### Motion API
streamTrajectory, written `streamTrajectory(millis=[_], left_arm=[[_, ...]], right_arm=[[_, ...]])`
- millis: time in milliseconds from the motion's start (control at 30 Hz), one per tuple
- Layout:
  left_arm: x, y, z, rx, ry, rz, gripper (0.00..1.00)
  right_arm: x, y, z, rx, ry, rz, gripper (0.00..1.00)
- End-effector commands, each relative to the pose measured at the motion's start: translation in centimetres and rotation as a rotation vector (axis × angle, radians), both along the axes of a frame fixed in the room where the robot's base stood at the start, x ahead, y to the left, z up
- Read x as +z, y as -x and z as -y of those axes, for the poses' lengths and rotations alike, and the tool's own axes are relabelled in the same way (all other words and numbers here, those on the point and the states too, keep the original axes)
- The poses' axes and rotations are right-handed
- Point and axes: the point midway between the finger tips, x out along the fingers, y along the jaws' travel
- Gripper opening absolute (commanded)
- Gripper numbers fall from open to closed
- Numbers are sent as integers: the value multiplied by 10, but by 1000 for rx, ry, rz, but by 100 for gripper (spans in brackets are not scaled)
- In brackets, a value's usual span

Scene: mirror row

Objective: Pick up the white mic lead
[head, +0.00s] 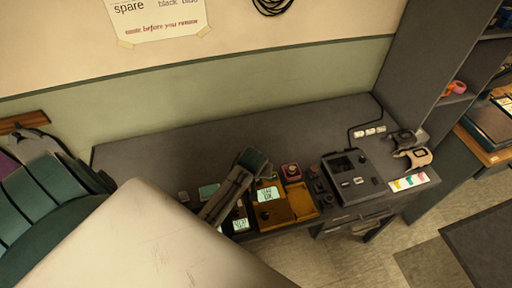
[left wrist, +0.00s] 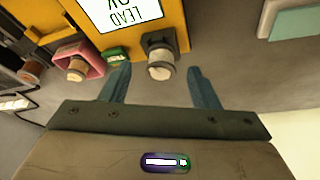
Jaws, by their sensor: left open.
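I cannot pick out a white lead for certain. In the left wrist view, a dark cylindrical plug with a pale end (left wrist: 160,62) sticks out at the edge of a yellow box (left wrist: 178,22). The box's screen reads "LEAD OK", upside down there. My left gripper (left wrist: 161,78) is open, its teal fingers on either side of the plug; contact is not visible. In the head view, my left gripper (head: 250,170) is over the far left part of the yellow box (head: 295,203) and hides the plug. My right gripper is not in view.
A pink-framed socket (left wrist: 85,62) holds another pale-ended plug beside the box. A black console (head: 358,178) stands to the right. A small screened device (head: 208,190) is on the left. The desk (head: 190,160) is clear at the back left.

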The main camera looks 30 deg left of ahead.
Motion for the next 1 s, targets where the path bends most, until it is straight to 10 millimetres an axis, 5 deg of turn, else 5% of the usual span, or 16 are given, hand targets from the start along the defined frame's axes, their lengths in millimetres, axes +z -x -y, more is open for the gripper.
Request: streamTrajectory(millis=[133, 467, 700, 1000], left_arm=[[-14, -6, -3, 0, 0, -1, 56], [-21, -8, -4, 0, 0, 1, 56], [-21, -8, -4, -1, 0, 0, 10], [-21, -8, -4, -1, -1, 1, 4]], right_arm=[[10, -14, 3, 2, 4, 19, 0], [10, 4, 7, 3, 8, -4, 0], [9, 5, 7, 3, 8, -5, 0], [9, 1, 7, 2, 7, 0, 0]])
